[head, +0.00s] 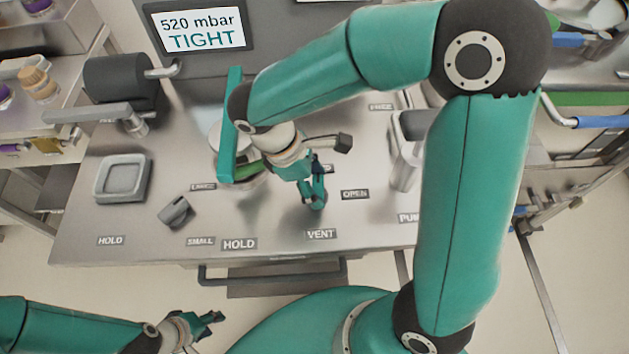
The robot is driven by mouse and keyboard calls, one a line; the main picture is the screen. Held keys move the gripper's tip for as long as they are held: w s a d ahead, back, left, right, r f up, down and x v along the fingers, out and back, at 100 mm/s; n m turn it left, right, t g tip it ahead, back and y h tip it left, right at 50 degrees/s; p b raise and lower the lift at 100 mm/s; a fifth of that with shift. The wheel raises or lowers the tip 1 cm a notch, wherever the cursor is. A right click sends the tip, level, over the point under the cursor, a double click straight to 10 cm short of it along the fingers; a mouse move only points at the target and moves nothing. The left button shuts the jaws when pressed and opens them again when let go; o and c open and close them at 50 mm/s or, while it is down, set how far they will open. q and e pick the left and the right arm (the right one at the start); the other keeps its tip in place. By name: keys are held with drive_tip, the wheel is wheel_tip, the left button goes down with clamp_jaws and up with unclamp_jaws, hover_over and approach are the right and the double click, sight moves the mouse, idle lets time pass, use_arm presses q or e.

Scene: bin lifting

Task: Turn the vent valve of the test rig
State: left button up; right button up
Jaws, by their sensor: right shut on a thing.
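The test rig is a grey steel bench (270,222) with a dark screen (201,29) that reads "520 mbar TIGHT". My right arm reaches over the bench from the right. My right gripper (317,200) points down and is shut just behind the "VENT" label (321,234), left of the "OPEN" label (355,194). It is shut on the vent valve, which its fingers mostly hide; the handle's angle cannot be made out. My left gripper (214,327) is open and empty, low at the left, in front of the bench and apart from it.
A square grey tray (122,179) and a small grey block (176,211) sit on the bench's left. A dark cylinder with a pipe (120,78) stands behind them. A metal cylinder (406,160) stands at the right. A dark rail (272,281) runs below the front edge.

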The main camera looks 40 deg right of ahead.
drive_tip(key=m+y, duration=0.1)
drive_tip(key=m, duration=0.3)
drive_tip(key=shift+w+d+g, duration=0.1)
drive_tip(key=shift+d+g, duration=0.05)
drive_tip(key=shift+g, duration=0.25)
drive_tip(key=m+y, duration=0.1)
drive_tip(key=m, duration=0.1)
drive_tip(key=m+y, duration=0.1)
drive_tip(key=m, duration=0.1)
drive_tip(key=shift+d+m+g, duration=0.15)
drive_tip(key=shift+m+g, duration=0.25)
drive_tip(key=m, duration=0.2)
drive_tip(key=m+y, duration=0.1)
drive_tip(key=m, duration=0.1)
drive_tip(key=shift+d+y, duration=0.1)
drive_tip(key=shift+y, duration=0.2)
drive_tip(key=shift+s+m+t+y, duration=0.15)
drive_tip(key=shift+m+y, duration=0.2)
drive_tip(key=shift+m, duration=0.7)
drive_tip(key=shift+s+m+t+y, duration=0.15)
drive_tip(key=shift+m+y, duration=0.2)
drive_tip(key=shift+m, duration=0.7)
drive_tip(key=shift+w, duration=0.1)
drive_tip(key=o, duration=1.1)
drive_tip(key=shift+o, duration=0.2)
